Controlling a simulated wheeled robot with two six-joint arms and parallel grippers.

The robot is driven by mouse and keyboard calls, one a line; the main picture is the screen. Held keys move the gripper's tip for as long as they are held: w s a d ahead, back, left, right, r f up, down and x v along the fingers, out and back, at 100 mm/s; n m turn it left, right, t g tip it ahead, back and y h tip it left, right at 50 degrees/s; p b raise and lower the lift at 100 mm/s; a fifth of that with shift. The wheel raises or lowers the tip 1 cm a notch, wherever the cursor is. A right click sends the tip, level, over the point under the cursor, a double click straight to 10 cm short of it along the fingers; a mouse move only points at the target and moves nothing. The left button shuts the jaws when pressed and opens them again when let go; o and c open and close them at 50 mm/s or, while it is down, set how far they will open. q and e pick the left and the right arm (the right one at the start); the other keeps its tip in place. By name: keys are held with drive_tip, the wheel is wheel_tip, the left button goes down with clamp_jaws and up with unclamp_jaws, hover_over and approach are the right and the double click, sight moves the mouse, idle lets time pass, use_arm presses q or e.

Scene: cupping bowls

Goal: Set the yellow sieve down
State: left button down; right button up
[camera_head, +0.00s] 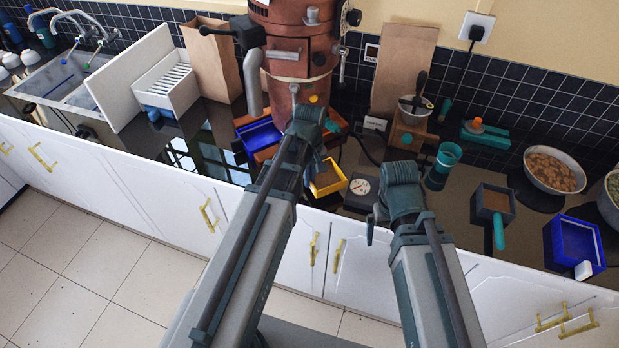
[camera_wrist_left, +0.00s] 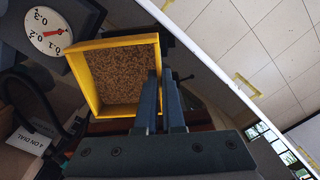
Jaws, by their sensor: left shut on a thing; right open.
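The yellow sieve (camera_head: 330,178) is a square yellow frame with brown grains in it. It is near the counter's front edge, left of the round dial. My left gripper (camera_head: 318,163) is shut on the sieve's wall. In the left wrist view, its two dark fingers (camera_wrist_left: 168,100) meet the near right corner of the sieve (camera_wrist_left: 84,78), and the grains show inside. I cannot tell whether the sieve's underside touches the counter. My right gripper (camera_head: 372,226) is open and empty at the front edge, right of the sieve; its fingertips are mostly hidden.
A white dial (camera_head: 360,187) stands close beside the sieve, and also shows in the left wrist view (camera_wrist_left: 48,31). A red-brown roaster (camera_head: 293,50) and blue tray (camera_head: 259,134) are behind. A teal cup (camera_head: 443,165) and square teal-handled pan (camera_head: 494,202) stand to the right.

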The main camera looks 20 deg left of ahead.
use_arm(q)
drive_tip(key=shift+f, duration=0.1)
drive_tip(key=shift+f+b, duration=1.6)
drive_tip(key=shift+b, duration=0.1)
drive_tip(key=shift+r, duration=0.1)
drive_tip(key=c, duration=0.6)
unclamp_jaws()
drive_tip(key=shift+c, duration=0.2)
wheel_tip(320, 180, up, 8)
drive_tip(key=p, duration=0.8)
drive_tip(key=shift+r, duration=0.1)
drive_tip(key=shift+d, duration=0.1)
